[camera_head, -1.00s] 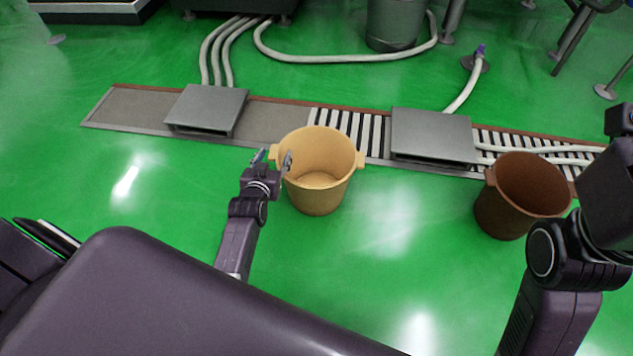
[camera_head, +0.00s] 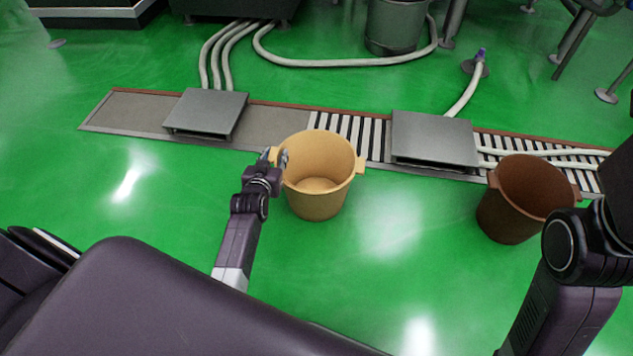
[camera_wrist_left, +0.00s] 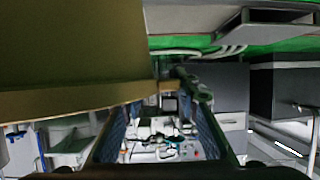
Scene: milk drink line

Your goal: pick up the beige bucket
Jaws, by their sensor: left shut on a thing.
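The beige bucket (camera_head: 321,192) stands upright and empty on the green floor in the head view, with a side handle at its left and right. My left gripper (camera_head: 275,158) is at its left rim, shut on the left handle. In the left wrist view the bucket's wall (camera_wrist_left: 75,45) fills the upper left, close to the camera. The handle's far detail is hidden by the fingers. My right arm is at the right edge of the head view, but its gripper fingers do not show.
A brown bucket (camera_head: 507,221) stands on the floor to the right. A floor drain channel (camera_head: 270,124) with metal covers (camera_head: 433,139) runs behind both buckets. White hoses (camera_head: 345,62) lie farther back. The floor between the buckets is clear.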

